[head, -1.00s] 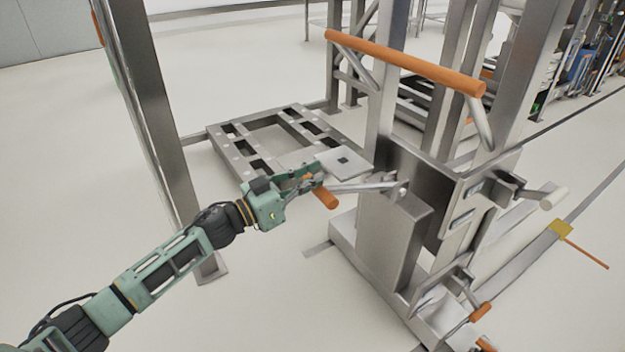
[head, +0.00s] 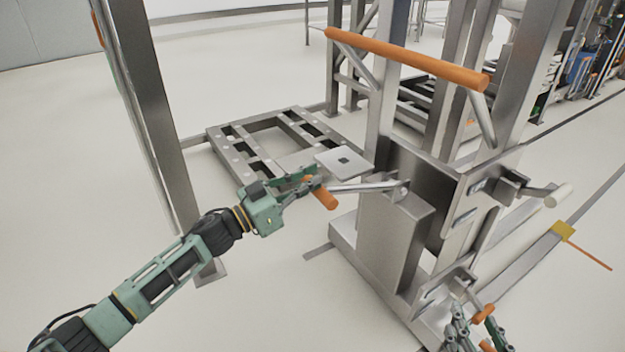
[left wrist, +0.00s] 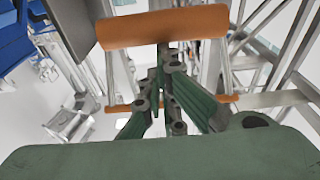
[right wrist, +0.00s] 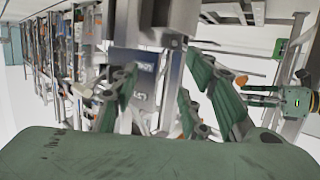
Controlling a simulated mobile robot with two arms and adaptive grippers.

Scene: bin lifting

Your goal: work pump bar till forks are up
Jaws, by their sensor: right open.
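The steel lifter (head: 380,240) stands right of centre in the head view. A steel lever with an orange grip (head: 326,198) sticks out from its left side; I take this as the pump bar. My left gripper (head: 308,179) is at that grip, its fingers touching or overlapping it. In the left wrist view an orange bar (left wrist: 165,25) crosses close in front of the fingers, which converge; whether they clamp it is unclear. My right gripper (head: 470,330) is open, low at the lifter's right front, beside small orange-tipped levers (head: 484,313). I cannot make out the forks clearly.
An orange handlebar (head: 405,58) spans the lifter's top. A steel frame (head: 245,170) lies low behind my left gripper. A steel post (head: 150,110) stands at the left, close to my left arm.

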